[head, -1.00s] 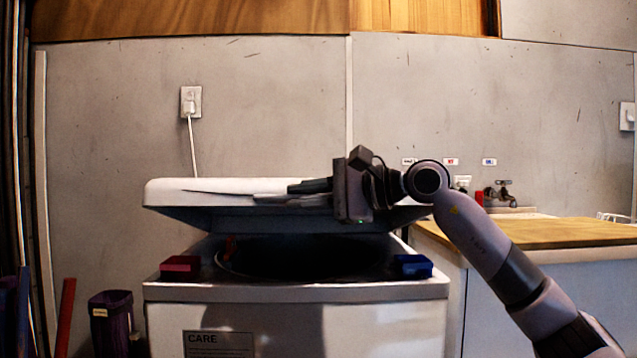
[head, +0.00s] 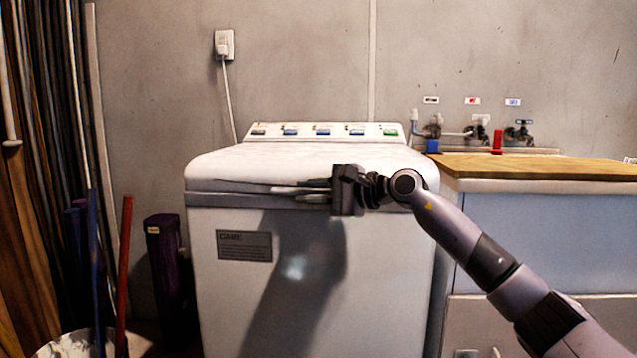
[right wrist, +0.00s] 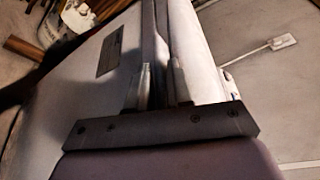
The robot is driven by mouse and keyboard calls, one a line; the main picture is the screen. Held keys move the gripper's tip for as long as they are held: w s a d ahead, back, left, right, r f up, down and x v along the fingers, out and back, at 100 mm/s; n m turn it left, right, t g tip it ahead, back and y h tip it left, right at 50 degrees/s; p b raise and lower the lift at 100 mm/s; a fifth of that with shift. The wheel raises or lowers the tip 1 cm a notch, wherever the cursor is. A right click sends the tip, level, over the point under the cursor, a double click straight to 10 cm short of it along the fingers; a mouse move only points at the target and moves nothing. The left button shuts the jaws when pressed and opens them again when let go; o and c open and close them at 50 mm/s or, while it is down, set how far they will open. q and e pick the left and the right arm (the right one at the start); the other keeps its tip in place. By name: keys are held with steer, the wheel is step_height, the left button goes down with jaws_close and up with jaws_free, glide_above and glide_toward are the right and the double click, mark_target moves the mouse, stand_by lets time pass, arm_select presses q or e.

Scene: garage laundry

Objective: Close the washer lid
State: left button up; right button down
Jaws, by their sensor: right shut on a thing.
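The washer (head: 300,270) stands in front of me, white with a dark label on its front. Its white lid (head: 265,162) lies level across the top, and the tub opening is covered. My right gripper (head: 287,191) is at the lid's front edge, its fingers pointing left along the edge. In the right wrist view my gripper (right wrist: 160,82) has one finger on each side of the lid's rim, shut on it. Whether the lid touches the body all along is hidden at the back. My left gripper is not in view.
A counter with a wooden top (head: 540,167) stands close on the right, with taps (head: 518,133) behind it. A dark bin (head: 165,255), a red pole (head: 124,270) and a bucket (head: 75,345) are at the left. The control panel (head: 322,131) rises behind the lid.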

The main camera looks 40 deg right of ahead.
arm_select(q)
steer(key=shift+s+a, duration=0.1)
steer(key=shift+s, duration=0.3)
arm_select(e)
steer(key=shift+w+f, duration=0.1)
steer(key=shift+f, duration=0.8)
steer(key=shift+d, duration=0.1)
steer(key=c, duration=1.2)
jaws_free()
steer(key=v, duration=0.7)
steer(key=shift+r, duration=0.4)
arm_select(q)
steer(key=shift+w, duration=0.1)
